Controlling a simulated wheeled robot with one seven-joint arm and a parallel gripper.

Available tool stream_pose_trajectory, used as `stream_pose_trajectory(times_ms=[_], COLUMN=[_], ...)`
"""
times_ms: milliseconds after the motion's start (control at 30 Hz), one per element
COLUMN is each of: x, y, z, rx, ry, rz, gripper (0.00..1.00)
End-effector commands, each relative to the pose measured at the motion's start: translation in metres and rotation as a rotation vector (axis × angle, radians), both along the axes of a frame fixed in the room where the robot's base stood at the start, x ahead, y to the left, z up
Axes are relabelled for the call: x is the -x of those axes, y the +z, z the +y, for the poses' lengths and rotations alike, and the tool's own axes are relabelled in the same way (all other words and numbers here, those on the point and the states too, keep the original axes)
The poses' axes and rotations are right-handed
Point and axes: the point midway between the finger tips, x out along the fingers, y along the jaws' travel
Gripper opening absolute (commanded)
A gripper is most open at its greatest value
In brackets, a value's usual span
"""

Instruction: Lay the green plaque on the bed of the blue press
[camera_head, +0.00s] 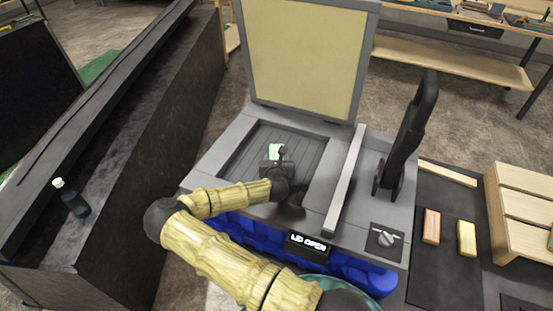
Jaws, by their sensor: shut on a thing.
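The press has a blue base (235,231) and a grey top. Its lid (305,55), with a pale yellow inner face, stands open at the back. The bed (245,153) is a dark grey, slatted recess. My gripper (275,162) is over the bed, shut on a small pale green and white piece that looks like the green plaque (275,151). My gripper and wrist hide part of the plaque. I cannot tell whether it touches the bed. A display (307,246) on the press front reads "LID OPEN".
Farther right are a red-orange block (431,226), a yellow block (467,238), a wooden strip (447,173) and a wooden rack (523,204).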

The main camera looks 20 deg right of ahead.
Motion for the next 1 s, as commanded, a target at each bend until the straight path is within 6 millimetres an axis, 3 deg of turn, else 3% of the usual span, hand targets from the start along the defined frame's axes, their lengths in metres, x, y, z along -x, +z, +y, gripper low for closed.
stream_pose_trajectory(times_ms=[233, 267, 367, 733, 1000], x=[0.000, 0.000, 0.000, 0.000, 0.026], y=[-0.003, -0.002, -0.002, 0.002, 0.011], z=[0.000, 0.000, 0.000, 0.000, 0.011], rx=[0.000, 0.000, 0.000, 0.000, 0.001], ry=[-0.001, 0.000, 0.000, -0.001, -0.002], rz=[0.000, 0.000, 0.000, 0.000, 0.000], gripper=[0.30, 0.58, 0.76, 0.76, 0.76])
